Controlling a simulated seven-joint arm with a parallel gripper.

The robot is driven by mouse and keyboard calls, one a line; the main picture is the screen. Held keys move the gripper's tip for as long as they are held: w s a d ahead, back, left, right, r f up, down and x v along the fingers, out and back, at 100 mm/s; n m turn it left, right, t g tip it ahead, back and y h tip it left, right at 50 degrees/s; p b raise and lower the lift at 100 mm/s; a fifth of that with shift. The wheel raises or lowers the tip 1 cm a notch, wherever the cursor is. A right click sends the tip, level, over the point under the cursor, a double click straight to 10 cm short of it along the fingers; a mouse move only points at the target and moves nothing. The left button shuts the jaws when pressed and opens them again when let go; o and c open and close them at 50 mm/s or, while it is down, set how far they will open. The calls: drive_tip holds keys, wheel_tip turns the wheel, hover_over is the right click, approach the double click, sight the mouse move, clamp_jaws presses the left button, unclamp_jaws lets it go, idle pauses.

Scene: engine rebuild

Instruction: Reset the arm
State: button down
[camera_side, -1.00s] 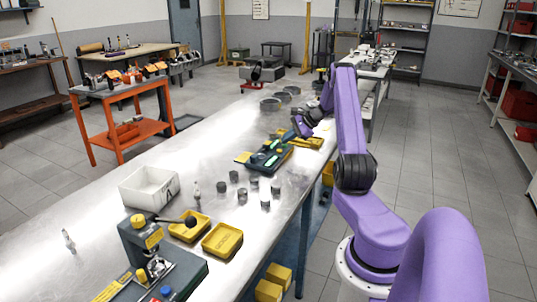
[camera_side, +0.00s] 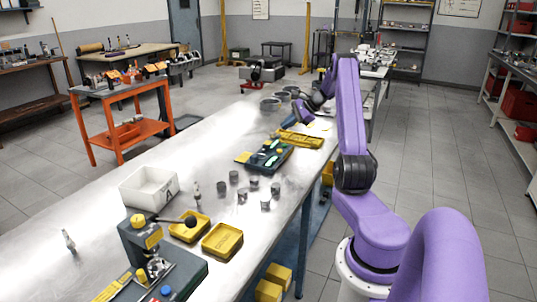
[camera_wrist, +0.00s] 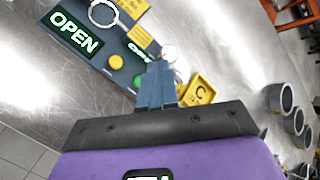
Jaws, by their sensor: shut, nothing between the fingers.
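My gripper (camera_wrist: 158,70) shows in the wrist view with its blue fingers together and nothing between them. In the side view my gripper (camera_side: 293,118) hangs over the far part of the metal workbench (camera_side: 110,196), by the long yellow tray (camera_side: 301,139). In the wrist view a dark panel (camera_wrist: 118,62) with a lit green "OPEN" sign (camera_wrist: 75,32) lies beyond the fingers to the left. A yellow tray marked C (camera_wrist: 197,92) lies just right of the fingers. Contact between the fingers and anything below cannot be made out.
A dark green fixture (camera_side: 270,155) lies mid-bench. Several small grey cylinders (camera_side: 235,176) stand nearer, with a white bin (camera_side: 150,185) and yellow trays (camera_side: 222,240). Several grey rings (camera_wrist: 281,98) stand right of my gripper in the wrist view.

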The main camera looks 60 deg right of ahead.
drive_tip(key=w+a+r+n+g+y, duration=0.1)
drive_tip(key=w+a+n+g, duration=0.15)
drive_tip(key=a, duration=0.65)
drive_tip(key=w+a+r+n+g+y, duration=0.1)
drive_tip(key=w+a+n, duration=0.25)
drive_tip(key=a, duration=0.65)
drive_tip(key=w+a+r+n+g+y, duration=0.15)
drive_tip(key=a+n, duration=0.25)
drive_tip(key=a, duration=0.5)
drive_tip(key=s+a+n+g, duration=0.25)
drive_tip(key=a+n, duration=0.35)
drive_tip(key=a, duration=0.6)
drive_tip(key=s+a+r+n+g+h, duration=0.2)
drive_tip(key=s+a+n, duration=0.7)
drive_tip(key=s+a, duration=0.4)
drive_tip(key=s+a+f+n+h, duration=0.1)
drive_tip(key=s+n+h, duration=0.2)
drive_tip(key=s+n, duration=0.9)
drive_tip(key=s, duration=0.5)
drive_tip(key=shift+a+f+t, duration=0.15)
drive_tip(key=shift+t, duration=0.2)
